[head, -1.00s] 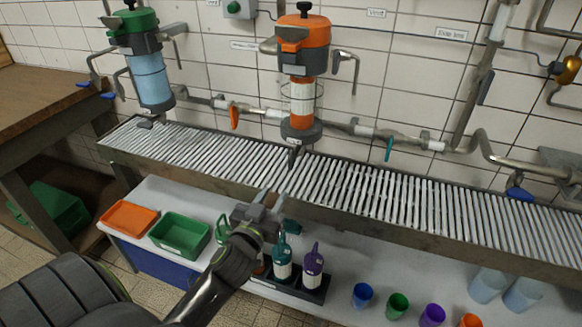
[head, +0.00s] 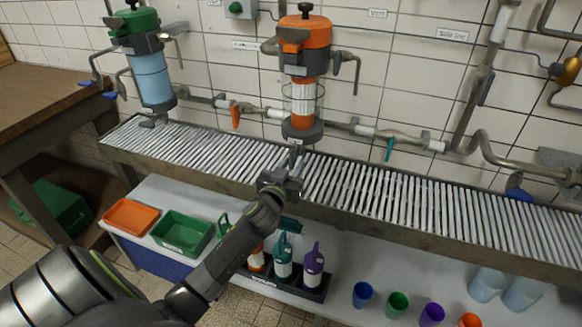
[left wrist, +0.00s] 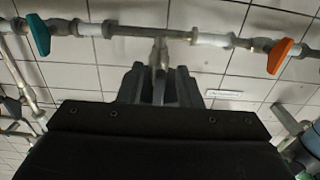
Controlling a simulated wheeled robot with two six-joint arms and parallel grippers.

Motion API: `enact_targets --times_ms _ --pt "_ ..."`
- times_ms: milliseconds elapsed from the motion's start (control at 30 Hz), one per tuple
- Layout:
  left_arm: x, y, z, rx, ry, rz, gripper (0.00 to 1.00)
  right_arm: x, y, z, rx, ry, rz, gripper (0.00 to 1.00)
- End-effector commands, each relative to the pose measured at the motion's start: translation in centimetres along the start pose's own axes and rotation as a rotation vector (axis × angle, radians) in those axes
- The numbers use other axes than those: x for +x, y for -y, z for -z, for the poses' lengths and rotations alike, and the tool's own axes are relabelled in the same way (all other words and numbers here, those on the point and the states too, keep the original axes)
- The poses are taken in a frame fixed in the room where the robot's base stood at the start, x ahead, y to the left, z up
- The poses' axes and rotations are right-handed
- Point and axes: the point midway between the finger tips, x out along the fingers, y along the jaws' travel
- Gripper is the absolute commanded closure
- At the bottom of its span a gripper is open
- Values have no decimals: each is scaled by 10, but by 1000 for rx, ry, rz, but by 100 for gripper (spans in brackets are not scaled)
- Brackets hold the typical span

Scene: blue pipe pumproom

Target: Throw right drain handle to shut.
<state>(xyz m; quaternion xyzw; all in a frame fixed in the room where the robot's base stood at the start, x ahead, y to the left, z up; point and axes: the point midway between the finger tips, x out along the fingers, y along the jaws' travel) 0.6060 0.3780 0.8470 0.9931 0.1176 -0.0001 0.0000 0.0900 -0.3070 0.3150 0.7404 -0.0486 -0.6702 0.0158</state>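The right filter housing (head: 303,95), with an orange top, hangs on the wall above the slatted grating. Its drain is at the bottom, largely hidden by my left gripper in the head view; the drain handle's position cannot be made out. My left gripper (head: 288,167) is just below the housing's dark base. In the left wrist view its two dark fingers (left wrist: 158,85) stand apart, with a pale metal drain part (left wrist: 158,52) showing between and beyond their tips. I cannot tell whether they touch it. My right gripper is not in view.
The grating (head: 400,200) runs under the housings. A pipe carries an orange handle (head: 235,117) and a teal handle (head: 389,149). The green-topped housing (head: 150,75) hangs at left. Bottles (head: 283,262), trays (head: 182,232) and cups (head: 397,304) stand on the lower shelf.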

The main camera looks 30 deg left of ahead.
Motion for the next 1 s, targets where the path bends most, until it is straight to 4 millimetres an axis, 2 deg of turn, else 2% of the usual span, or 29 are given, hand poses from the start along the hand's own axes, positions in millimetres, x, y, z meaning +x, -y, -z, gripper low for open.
enact_targets --times_ms 100,300,367,733,1000 --pt "0 0 0 0 0 0 68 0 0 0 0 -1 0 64" --pt "0 0 0 0 0 0 94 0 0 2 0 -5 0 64" --pt "0 0 0 0 0 0 100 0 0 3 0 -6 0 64" --pt "-1 1 0 32 0 0 100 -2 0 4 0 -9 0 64" --pt "-1 4 1 185 0 -1 100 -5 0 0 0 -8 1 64"
